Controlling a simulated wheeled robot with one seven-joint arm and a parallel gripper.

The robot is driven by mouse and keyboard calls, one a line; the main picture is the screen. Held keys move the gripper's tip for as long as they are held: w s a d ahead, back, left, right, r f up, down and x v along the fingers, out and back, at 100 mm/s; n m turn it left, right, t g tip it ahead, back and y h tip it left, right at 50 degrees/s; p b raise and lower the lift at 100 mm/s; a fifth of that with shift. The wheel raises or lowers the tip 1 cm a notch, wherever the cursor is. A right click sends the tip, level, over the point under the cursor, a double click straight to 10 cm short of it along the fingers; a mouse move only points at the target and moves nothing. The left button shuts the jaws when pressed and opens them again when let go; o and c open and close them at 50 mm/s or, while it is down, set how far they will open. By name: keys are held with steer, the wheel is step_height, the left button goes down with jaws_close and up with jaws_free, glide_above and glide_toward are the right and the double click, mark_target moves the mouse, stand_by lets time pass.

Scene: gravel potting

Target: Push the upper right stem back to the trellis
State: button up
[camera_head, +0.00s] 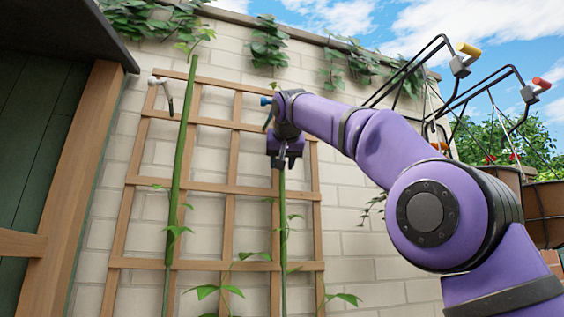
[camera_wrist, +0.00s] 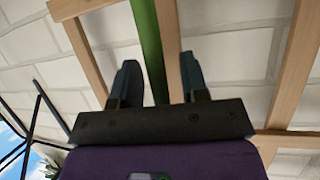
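The wooden trellis (camera_head: 140,263) stands against the pale brick wall, and its slats also show in the wrist view (camera_wrist: 295,65). The right stem (camera_head: 283,222) is green and runs upright in front of it; its upper part is hidden behind my gripper in the head view. My gripper (camera_head: 284,163) is at the stem's upper part. In the wrist view my gripper (camera_wrist: 160,78) has its two dark fingers apart, with the green stem (camera_wrist: 149,45) showing between them. I cannot tell whether they touch. A taller left stem (camera_head: 180,165) stands in front of the trellis.
A wall clip or tap (camera_head: 163,90) is at the trellis's upper left. Leafy vines (camera_head: 268,45) hang from the wall top. Black racks with coloured handles (camera_head: 465,55) and planters (camera_head: 545,210) are at the right. A dark green door (camera_head: 40,130) is at the left.

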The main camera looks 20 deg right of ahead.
steer(key=v, duration=1)
steer(key=shift+s+r, duration=0.2)
steer(key=shift+s, duration=0.15)
steer(key=s+d+f+g+y, duration=0.1)
steer(key=s+f, duration=0.8)
steer(key=f, duration=0.9)
steer(key=s+d+f+n+g, duration=0.1)
steer(key=s+d+f+g, duration=0.3)
steer(key=s+f, duration=0.5)
steer(key=s+d+f+n+g+y, duration=0.1)
steer(key=s+f, duration=0.8)
steer(key=f, duration=1.9)
steer(key=d+g, duration=0.1)
steer(key=d, duration=0.1)
steer(key=shift+s+d+g+y, duration=0.2)
steer(key=shift+d+g+y, duration=0.1)
steer(key=shift+d+g, duration=0.1)
steer(key=shift+a+f, duration=0.1)
